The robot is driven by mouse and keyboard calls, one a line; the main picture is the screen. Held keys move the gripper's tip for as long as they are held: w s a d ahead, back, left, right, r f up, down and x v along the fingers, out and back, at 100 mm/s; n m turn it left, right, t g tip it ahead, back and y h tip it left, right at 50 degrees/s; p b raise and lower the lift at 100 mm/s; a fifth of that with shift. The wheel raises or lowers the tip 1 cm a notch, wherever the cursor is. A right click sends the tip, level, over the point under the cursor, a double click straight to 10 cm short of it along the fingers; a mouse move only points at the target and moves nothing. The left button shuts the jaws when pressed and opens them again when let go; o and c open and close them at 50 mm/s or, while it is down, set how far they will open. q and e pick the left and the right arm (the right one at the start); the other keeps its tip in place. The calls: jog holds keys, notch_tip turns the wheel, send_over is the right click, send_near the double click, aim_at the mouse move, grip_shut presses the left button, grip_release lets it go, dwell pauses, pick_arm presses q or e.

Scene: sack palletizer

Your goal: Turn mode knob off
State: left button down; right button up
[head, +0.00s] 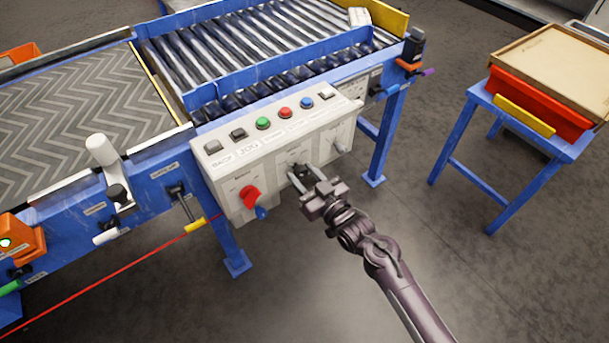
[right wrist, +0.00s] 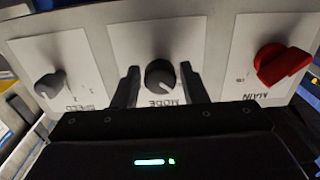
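The mode knob (right wrist: 160,75) is a dark round knob on a white plate marked MODE, upside down in the right wrist view. My right gripper (head: 301,178) is at the front of the control box (head: 228,196). Its two fingers stand on either side of the mode knob, with a visible gap on both sides. It is open and holds nothing. In the head view the fingers partly cover the knob. My left gripper is not in view.
The red MAIN switch (head: 250,196) and grey SPEED knob (head: 340,146) flank the mode knob. Several push buttons, including a green one (head: 263,123), line the sloped top. The blue conveyor frame (head: 160,185) is behind. A blue stand (head: 470,125) is at right, with open floor between.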

jog(key=c, duration=0.6)
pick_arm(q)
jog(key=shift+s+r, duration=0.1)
pick_arm(e)
jog(key=shift+r+m+p, duration=0.1)
jog(key=shift+m+p, duration=0.6)
jog(key=shift+m, duration=0.3)
jog(key=m+p, duration=0.1)
jog(key=m, duration=0.2)
jog(key=shift+p, duration=0.35)
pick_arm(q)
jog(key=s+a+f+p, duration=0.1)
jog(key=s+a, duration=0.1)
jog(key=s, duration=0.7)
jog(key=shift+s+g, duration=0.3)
pick_arm(e)
jog(key=shift+m, duration=2)
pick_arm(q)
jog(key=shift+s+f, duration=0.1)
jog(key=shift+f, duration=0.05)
pick_arm(e)
jog(key=o, duration=0.9)
